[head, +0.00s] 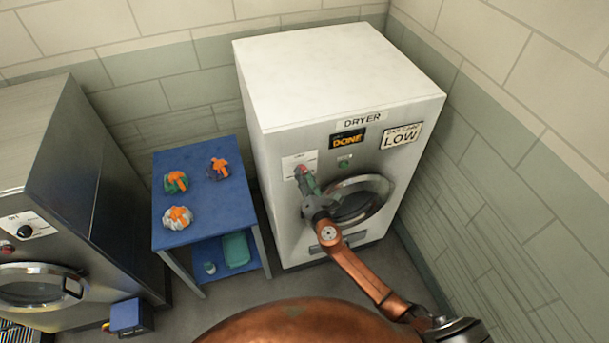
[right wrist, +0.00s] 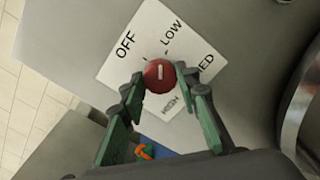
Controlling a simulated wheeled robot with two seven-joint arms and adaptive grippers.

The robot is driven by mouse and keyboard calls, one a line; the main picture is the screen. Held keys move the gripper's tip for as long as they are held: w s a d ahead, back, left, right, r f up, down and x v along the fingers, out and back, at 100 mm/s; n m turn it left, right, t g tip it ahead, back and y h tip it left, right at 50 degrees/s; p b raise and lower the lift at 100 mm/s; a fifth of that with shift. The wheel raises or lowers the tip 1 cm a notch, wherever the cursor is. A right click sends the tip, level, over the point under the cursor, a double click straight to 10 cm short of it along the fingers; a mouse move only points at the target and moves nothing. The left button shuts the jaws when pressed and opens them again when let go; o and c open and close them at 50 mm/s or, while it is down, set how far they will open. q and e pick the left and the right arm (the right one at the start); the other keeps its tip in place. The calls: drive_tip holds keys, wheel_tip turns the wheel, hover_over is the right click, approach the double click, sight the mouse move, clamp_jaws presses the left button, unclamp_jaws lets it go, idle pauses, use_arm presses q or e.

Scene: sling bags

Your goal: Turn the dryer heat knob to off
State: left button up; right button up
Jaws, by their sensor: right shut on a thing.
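The dryer (head: 325,68) is a white machine against the back wall. Its red heat knob (right wrist: 160,76) shows in the right wrist view on a white label plate (right wrist: 118,62). The plate is marked OFF, LOW, MED and HIGH. The knob's white line runs nearly vertical in that view, its upper end between OFF and LOW; I cannot tell which end is the pointer. My right gripper (right wrist: 162,82) has its green-padded fingers shut on the knob, one on each side. In the head view my right gripper (head: 306,183) covers most of the knob. My left gripper is not in view.
The dryer's round door (head: 385,187) is just right of my right gripper. A DONE display (head: 347,138) and a LOW sign (head: 400,136) are above. A blue table (head: 205,207) with several orange-topped bundles stands left, beside a grey machine (head: 40,140).

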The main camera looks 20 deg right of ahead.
drive_tip(key=n+p, duration=0.4)
drive_tip(key=n, duration=0.6)
drive_tip(key=shift+f, duration=0.1)
drive_tip(key=shift+n, duration=0.3)
idle(0.3)
drive_tip(key=o, duration=1.2)
drive_tip(key=shift+c, duration=0.2)
drive_tip(key=shift+s, duration=0.1)
drive_tip(key=s, duration=1.2)
drive_tip(key=shift+d, duration=0.2)
drive_tip(key=shift+w, duration=0.1)
